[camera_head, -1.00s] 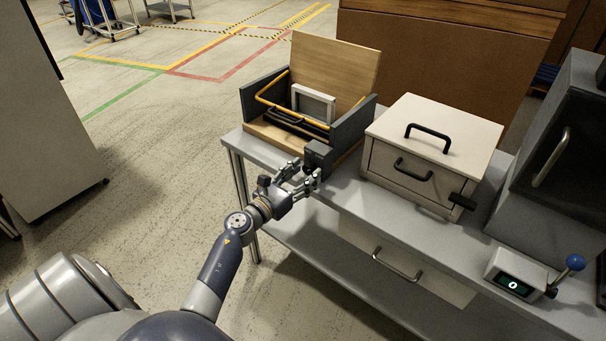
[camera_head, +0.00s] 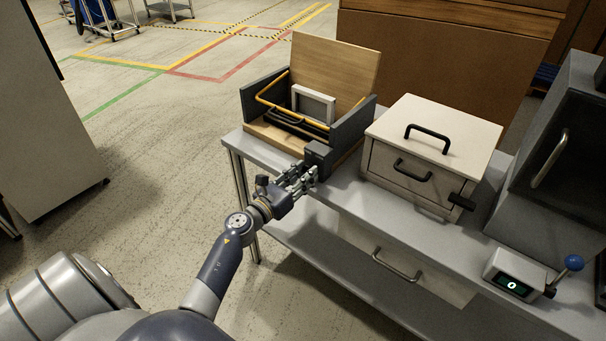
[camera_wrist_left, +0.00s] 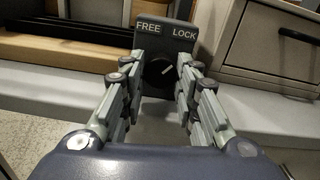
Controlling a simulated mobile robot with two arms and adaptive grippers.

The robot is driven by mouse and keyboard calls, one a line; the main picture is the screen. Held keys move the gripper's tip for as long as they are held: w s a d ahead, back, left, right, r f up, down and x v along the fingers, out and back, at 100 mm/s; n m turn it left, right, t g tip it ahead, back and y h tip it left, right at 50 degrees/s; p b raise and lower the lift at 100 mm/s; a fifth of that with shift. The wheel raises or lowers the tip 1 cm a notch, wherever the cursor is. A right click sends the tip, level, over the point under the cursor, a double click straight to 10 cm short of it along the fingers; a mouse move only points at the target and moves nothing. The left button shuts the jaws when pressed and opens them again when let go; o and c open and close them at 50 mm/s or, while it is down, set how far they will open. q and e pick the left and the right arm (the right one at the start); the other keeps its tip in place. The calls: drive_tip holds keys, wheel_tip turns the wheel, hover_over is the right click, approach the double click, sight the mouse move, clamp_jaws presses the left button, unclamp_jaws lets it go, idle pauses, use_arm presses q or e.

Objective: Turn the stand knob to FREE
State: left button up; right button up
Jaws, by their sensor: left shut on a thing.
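The stand knob (camera_wrist_left: 160,73) is a dark round knob with a light pointer line, on a grey block (camera_wrist_left: 166,38) marked FREE at the left and LOCK at the right. The pointer line slants up to the right, toward LOCK. The block (camera_head: 318,157) also shows in the head view, at the front right corner of the wooden stand (camera_head: 335,72). My left gripper (camera_head: 308,181) is at the block's front, its fingers closed in on both sides of the knob. In the left wrist view the fingertips (camera_wrist_left: 159,72) flank the knob and hide its sides. My right gripper is not in view.
The stand holds a yellow bar (camera_head: 268,101) and a white frame (camera_head: 314,103). A beige box (camera_head: 432,150) with black handles stands to its right on the grey bench (camera_head: 345,190). A counter with a blue-topped lever (camera_head: 574,263) is at the far right.

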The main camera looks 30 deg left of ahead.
use_arm(q)
drive_tip(key=shift+r+n+p, duration=0.15)
drive_tip(key=shift+n+p, duration=2.1)
drive_tip(key=shift+n, duration=5.95)
drive_tip(key=shift+d+n, duration=0.1)
drive_tip(key=shift+n, duration=0.2)
drive_tip(key=o, duration=1.1)
drive_tip(key=shift+c, duration=0.2)
drive_tip(key=shift+s, duration=0.1)
